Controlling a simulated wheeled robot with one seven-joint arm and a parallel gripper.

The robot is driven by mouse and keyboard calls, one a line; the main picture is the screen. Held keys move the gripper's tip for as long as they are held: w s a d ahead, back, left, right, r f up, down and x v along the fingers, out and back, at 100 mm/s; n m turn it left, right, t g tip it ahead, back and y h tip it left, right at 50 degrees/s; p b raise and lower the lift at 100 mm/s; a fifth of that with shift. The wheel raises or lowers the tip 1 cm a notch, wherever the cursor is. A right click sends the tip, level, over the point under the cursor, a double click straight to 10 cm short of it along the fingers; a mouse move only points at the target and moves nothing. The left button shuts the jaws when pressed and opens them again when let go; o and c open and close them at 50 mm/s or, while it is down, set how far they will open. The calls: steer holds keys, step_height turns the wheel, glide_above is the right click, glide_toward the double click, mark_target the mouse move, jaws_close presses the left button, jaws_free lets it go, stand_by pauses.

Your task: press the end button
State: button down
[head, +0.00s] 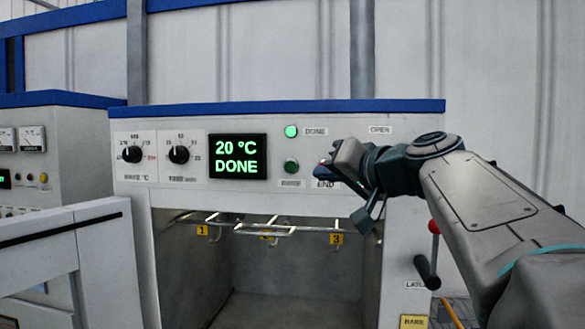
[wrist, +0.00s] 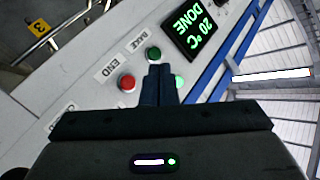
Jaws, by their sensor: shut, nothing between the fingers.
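The end button is a red round button (wrist: 127,82) beside the END label in the wrist view. In the head view my gripper mostly hides it, above the END label (head: 325,184). My gripper (head: 328,166) is shut and empty in front of the panel. In the wrist view its fingertips (wrist: 159,70) appear between the red button and the lit green lamp, just below the dark green button (wrist: 154,54). I cannot tell whether the fingertips touch the panel. The display (head: 237,156) reads 20 °C DONE.
The green DONE lamp (head: 291,131) is lit above the green BAKE button (head: 291,166). Two knobs are left of the display. Below, the open chamber holds a wire rack (head: 265,229) with yellow number tags.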

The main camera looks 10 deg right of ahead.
steer(key=w+d+p, duration=0.2)
steer(key=w+p, duration=0.1)
steer(key=w, duration=0.5)
steer(key=shift+w+d+p, duration=0.2)
steer(key=shift+d+p, duration=0.15)
steer(key=shift+p, duration=0.05)
steer(key=shift+w+f, duration=0.1)
stand_by(1.7)
steer(key=shift+w+d, duration=0.15)
steer(key=shift+w, duration=0.1)
steer(key=shift+w+d, duration=0.15)
steer(key=shift+w, duration=0.25)
stand_by(0.7)
steer(key=shift+b, duration=0.3)
steer(key=shift+s+a+b, duration=0.3)
steer(key=shift+s+b, duration=0.3)
steer(key=shift+s, duration=0.2)
